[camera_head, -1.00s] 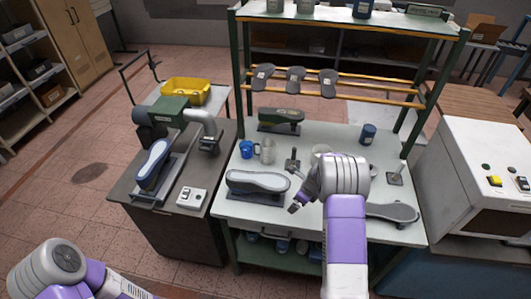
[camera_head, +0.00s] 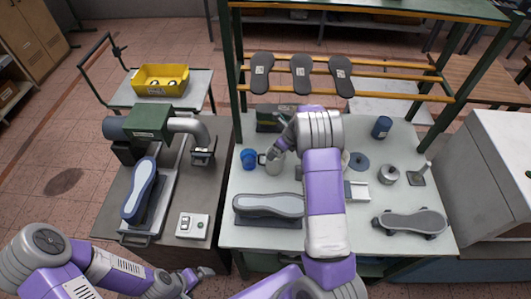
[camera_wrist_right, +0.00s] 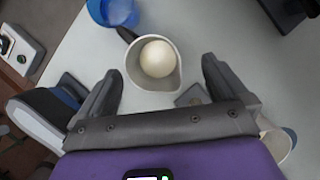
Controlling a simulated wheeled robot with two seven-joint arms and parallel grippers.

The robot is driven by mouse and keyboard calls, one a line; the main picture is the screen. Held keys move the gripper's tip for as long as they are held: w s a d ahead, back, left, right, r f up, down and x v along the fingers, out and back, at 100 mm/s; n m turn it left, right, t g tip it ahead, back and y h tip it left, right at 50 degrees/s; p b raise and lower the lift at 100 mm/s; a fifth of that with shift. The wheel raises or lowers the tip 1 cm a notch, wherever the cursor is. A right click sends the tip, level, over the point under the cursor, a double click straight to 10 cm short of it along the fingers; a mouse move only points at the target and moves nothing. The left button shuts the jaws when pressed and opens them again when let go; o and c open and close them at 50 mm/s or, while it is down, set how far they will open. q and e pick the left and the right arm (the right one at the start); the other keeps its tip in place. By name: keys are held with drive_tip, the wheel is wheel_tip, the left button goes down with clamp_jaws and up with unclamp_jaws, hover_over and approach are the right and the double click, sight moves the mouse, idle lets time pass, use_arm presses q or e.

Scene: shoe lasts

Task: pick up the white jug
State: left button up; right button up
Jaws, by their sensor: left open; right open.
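The white jug (camera_head: 273,166) stands upright on the pale bench beside a blue cup (camera_head: 248,158). It has a handle on its left side. In the right wrist view the jug (camera_wrist_right: 142,77) is seen from above, with a round cream-coloured shape inside it. My right gripper (camera_head: 278,151) is over the jug in the head view. In the wrist view its open fingers (camera_wrist_right: 162,88) lie to either side of the jug, with nothing held. My left gripper (camera_head: 197,276) is low by the front of the dark bench, open and away from the jug.
The blue cup (camera_wrist_right: 113,10) stands close to the jug. My right arm hides the bench middle.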

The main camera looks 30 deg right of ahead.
drive_tip(key=shift+s+a+p+x, duration=0.1)
drive_tip(key=shift+x, duration=1)
drive_tip(key=shift+s+a+p+x, duration=0.1)
drive_tip(key=shift+a+x, duration=0.05)
drive_tip(key=shift+x, duration=0.95)
drive_tip(key=shift+s+a+p+x, duration=0.1)
drive_tip(key=shift+x, duration=1)
drive_tip(key=shift+c, duration=0.5)
drive_tip(key=c, duration=0.9)
drive_tip(key=shift+c, duration=0.7)
drive_tip(key=shift+r, duration=0.15)
